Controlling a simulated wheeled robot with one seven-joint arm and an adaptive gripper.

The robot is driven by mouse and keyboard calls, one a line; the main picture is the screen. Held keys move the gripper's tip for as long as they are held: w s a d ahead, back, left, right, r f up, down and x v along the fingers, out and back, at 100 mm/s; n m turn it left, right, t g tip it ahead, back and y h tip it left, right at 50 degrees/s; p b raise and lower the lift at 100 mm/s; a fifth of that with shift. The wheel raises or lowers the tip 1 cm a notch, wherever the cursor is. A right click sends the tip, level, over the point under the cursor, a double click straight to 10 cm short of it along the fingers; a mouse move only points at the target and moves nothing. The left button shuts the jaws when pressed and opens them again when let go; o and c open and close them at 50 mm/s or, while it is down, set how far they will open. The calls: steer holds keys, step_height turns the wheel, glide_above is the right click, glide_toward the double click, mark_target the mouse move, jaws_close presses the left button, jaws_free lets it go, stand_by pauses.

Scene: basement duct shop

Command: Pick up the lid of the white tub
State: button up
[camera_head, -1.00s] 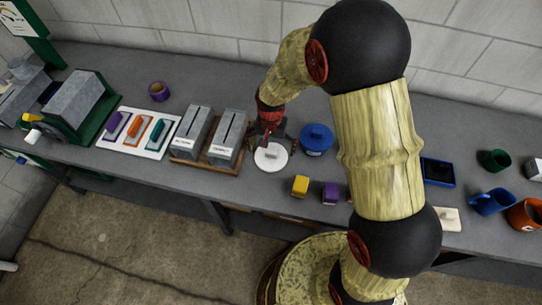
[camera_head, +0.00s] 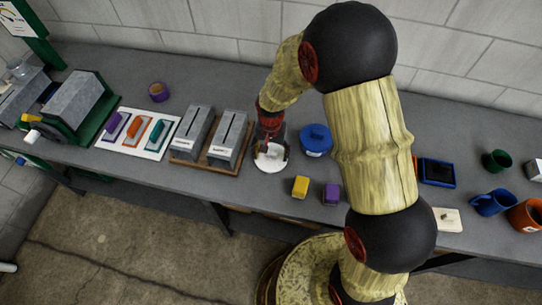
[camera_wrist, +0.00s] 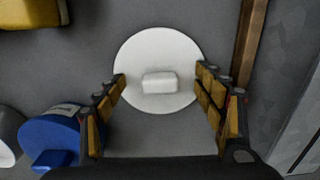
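The white tub's round white lid (camera_head: 270,163) shows below my gripper in the head view. In the wrist view the lid (camera_wrist: 157,58) is seen from above, with a raised block-shaped handle (camera_wrist: 159,82) at its middle. The tub's wall is hidden beneath the lid. My gripper (camera_wrist: 162,85) is open, one finger on each side of the handle with gaps to it. In the head view my gripper (camera_head: 271,148) is over the far part of the lid.
A blue lidded tub (camera_head: 315,139) stands close on the right. A wooden tray (camera_head: 207,167) with two grey slotted boxes stands close on the left. A yellow block (camera_head: 300,187) and a purple block (camera_head: 331,194) lie nearer the bench's front edge.

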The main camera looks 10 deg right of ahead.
steer(key=shift+s, duration=0.1)
steer(key=c, duration=0.6)
steer(key=shift+s+f, duration=0.1)
steer(key=shift+s, duration=0.05)
steer(key=shift+c, duration=0.7)
